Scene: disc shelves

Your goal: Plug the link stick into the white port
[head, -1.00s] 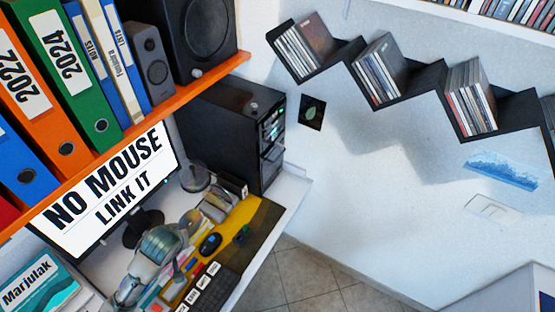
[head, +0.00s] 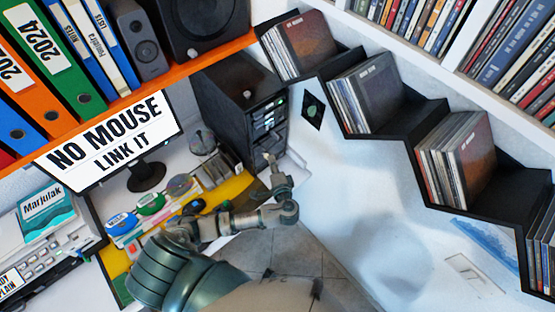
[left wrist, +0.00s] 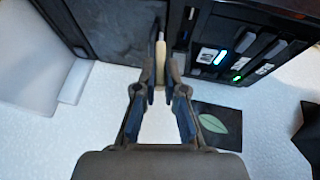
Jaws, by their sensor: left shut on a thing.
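My left gripper (head: 276,178) is in front of the black computer tower (head: 225,92) in the head view. To the right of the stick, the tower has slots with white labels (left wrist: 207,55), a blue-lit strip (left wrist: 220,57) and a green light (left wrist: 237,79). I cannot make out which opening is the white port. My right gripper is not in view.
A monitor (head: 105,140) reads "NO MOUSE LINK IT". An orange shelf (head: 200,62) with binders hangs above the desk. Black zigzag shelves (head: 405,122) with discs line the right wall. A dark leaf card (left wrist: 218,132) is on the wall beside the tower.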

